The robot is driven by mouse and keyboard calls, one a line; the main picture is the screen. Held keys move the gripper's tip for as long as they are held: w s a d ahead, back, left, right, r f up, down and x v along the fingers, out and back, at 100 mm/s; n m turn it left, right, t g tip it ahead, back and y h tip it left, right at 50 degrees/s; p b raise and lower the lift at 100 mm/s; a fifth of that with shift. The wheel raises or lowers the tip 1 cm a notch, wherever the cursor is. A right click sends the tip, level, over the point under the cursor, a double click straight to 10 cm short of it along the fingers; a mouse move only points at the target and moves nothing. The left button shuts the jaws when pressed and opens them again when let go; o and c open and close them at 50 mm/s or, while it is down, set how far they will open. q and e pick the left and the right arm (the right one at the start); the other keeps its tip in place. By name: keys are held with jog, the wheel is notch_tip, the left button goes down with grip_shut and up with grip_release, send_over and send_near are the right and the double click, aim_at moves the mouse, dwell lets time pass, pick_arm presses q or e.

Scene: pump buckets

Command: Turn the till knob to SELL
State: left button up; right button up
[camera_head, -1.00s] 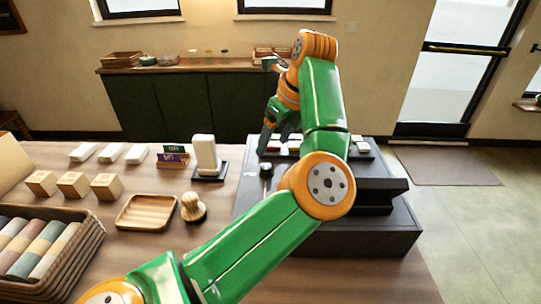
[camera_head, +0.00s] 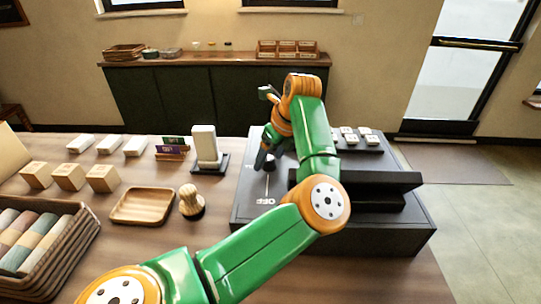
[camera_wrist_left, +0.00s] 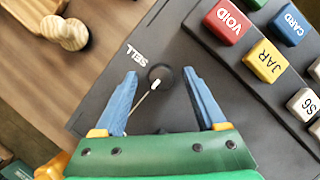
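The till (camera_head: 330,232) is a dark box on the counter. Its round black knob (camera_head: 268,166) sits on the left part of the top. A thin light line runs from it toward a small white label that looks like OFF (camera_head: 266,201). My right gripper is out of view.
Red VOID (camera_wrist_left: 227,22), yellow JAR (camera_wrist_left: 265,60) and blue CARD (camera_wrist_left: 291,25) keys lie right of the knob. A wooden stamp (camera_head: 191,201), wooden tray (camera_head: 143,206) and card reader (camera_head: 206,146) stand left of the till. A basket of cloths (camera_head: 72,252) is farther left.

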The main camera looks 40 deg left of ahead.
pick_arm(q)
grip_shut()
jog(key=shift+f+m+b, duration=0.15)
jog(key=shift+m+b, duration=0.25)
jog(key=shift+b, duration=0.25)
jog(key=m+t+b, duration=0.1)
jog(key=m+b, duration=0.1)
jog(key=m+t+b, duration=0.1)
jog(key=m+b, duration=0.1)
jog(key=shift+s+f+h+b, duration=0.1)
jog(key=shift+h+b, duration=0.2)
jog(key=m+t+h+b, duration=0.1)
jog(key=m+b, duration=0.2)
jog(key=shift+m, duration=0.3)
jog(key=m+b, duration=0.1)
jog(key=m, duration=0.1)
jog(key=m+h+b, duration=0.1)
jog(key=m, duration=0.1)
jog(key=shift+s+a+m+t, duration=0.2)
jog(key=shift+m+t, duration=0.1)
jog(key=shift+t, duration=0.1)
jog(key=shift+r+m+h+b, duration=0.2)
jog(key=shift+m+h+b, duration=0.15)
jog(key=shift+m+h, duration=0.6)
jog(key=shift+a+m+h, duration=0.1)
jog(key=shift+m+h, duration=0.15)
jog(key=shift+m, duration=1.2)
